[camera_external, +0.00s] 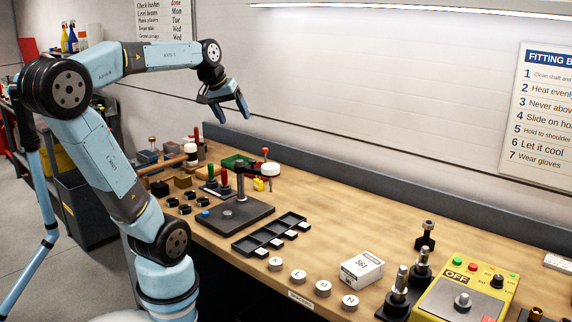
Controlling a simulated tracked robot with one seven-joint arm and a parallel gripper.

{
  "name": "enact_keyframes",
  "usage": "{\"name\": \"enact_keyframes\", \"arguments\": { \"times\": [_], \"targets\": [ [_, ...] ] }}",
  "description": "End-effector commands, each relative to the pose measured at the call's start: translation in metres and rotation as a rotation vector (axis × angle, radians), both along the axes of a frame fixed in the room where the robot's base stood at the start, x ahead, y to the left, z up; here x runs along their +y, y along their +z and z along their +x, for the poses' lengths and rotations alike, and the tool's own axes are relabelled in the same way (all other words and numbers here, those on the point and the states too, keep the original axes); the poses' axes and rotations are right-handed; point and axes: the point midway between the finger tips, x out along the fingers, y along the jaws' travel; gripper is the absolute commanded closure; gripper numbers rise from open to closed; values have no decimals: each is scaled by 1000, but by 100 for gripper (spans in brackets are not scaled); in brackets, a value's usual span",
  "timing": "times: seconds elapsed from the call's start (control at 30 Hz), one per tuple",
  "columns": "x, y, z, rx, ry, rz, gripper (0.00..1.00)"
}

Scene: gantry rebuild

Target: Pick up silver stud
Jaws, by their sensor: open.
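My gripper (231,109) is open and empty, held in the air above the back left of the wooden bench (335,205). Silver-topped studs stand at the front right: one upright silver stud (402,277) in a dark base, and another stud (422,258) just behind it in a similar base. A dark bolt-like piece (427,232) stands farther back. I cannot tell which of the silver-looking studs the task names. My gripper is far to the left of them and higher, touching nothing.
A yellow control box (440,298) marked OFF stands beside the studs. A white box (361,269), round lettered discs (298,276) and a black compartment tray (250,244) lie along the front. A dark plate with a post (232,217) stands left. The bench's back middle is clear.

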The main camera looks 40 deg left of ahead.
Motion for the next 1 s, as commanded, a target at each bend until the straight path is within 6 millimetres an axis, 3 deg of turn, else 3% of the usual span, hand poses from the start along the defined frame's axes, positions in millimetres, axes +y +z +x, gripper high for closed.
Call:
{"name": "enact_keyframes", "arguments": {
  "times": [0.03, 0.27, 0.47, 0.7, 0.87, 1.0],
  "targets": [
    [11, 5, 16, 9, 67, -40, 23],
    [63, 28, 80, 25, 357, -241, 23],
    [125, 40, 129, 30, 601, -421, 23],
    [219, 46, 175, 26, 883, -647, 23],
    [291, 44, 193, 16, 1062, -806, 23],
    [361, 38, 200, 1, 1212, -949, 23]
  ]
}}
